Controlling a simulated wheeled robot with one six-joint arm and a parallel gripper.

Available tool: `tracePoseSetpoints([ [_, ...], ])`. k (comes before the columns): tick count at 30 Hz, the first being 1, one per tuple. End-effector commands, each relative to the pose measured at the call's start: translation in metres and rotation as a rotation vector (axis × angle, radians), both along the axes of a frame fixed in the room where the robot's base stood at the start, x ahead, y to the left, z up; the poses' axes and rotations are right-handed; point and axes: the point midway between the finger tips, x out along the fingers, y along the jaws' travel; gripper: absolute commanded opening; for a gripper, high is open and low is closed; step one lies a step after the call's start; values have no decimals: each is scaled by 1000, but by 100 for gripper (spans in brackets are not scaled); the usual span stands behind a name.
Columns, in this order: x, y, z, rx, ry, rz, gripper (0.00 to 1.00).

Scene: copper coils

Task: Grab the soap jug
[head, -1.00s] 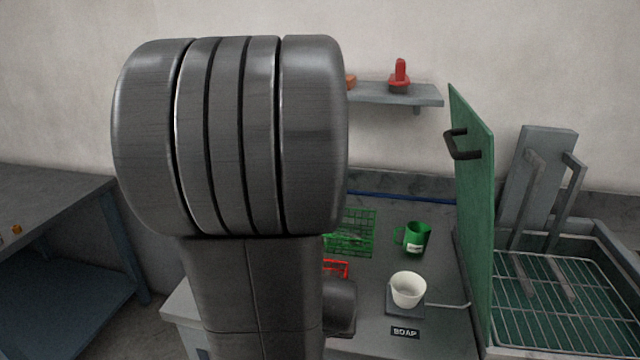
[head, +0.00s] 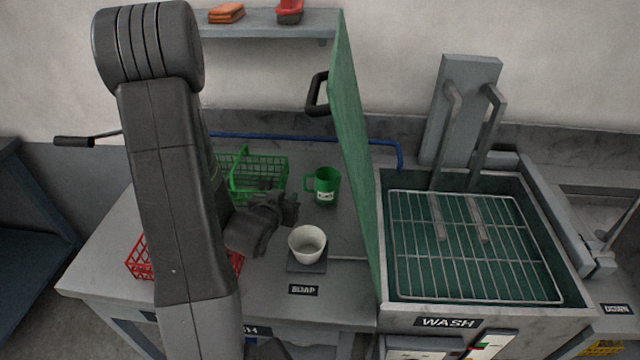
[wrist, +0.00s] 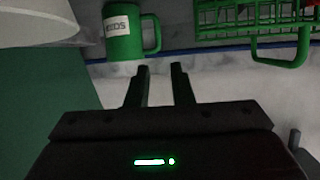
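The soap jug is a green mug-shaped jug (head: 325,187) with a handle and a white label. It stands on the counter behind the white cup, left of the green panel. It also shows in the wrist view (wrist: 124,38), just beyond my fingertips. My gripper (head: 292,207) is left of and nearer than the jug in the head view. In the wrist view my gripper (wrist: 161,70) has its two fingers apart with nothing between them. The jug appears apart from the fingers.
A white cup (head: 306,240) stands on a dark pad (head: 307,267) in front of the jug. A green wire basket (head: 262,172) is left, a red basket (head: 138,262) nearer left. A tall green panel (head: 352,150) separates the counter from the wash sink (head: 475,240).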

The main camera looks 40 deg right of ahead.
Motion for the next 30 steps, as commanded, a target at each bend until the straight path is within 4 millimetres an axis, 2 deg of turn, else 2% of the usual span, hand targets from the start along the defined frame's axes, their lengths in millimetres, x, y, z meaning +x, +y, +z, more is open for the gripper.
tracePoseSetpoints([
  [9,30,-38,-19,2,1,-1,21],
  [20,43,-55,-27,2,1,0,21],
  [30,63,-84,-42,3,2,1,21],
])
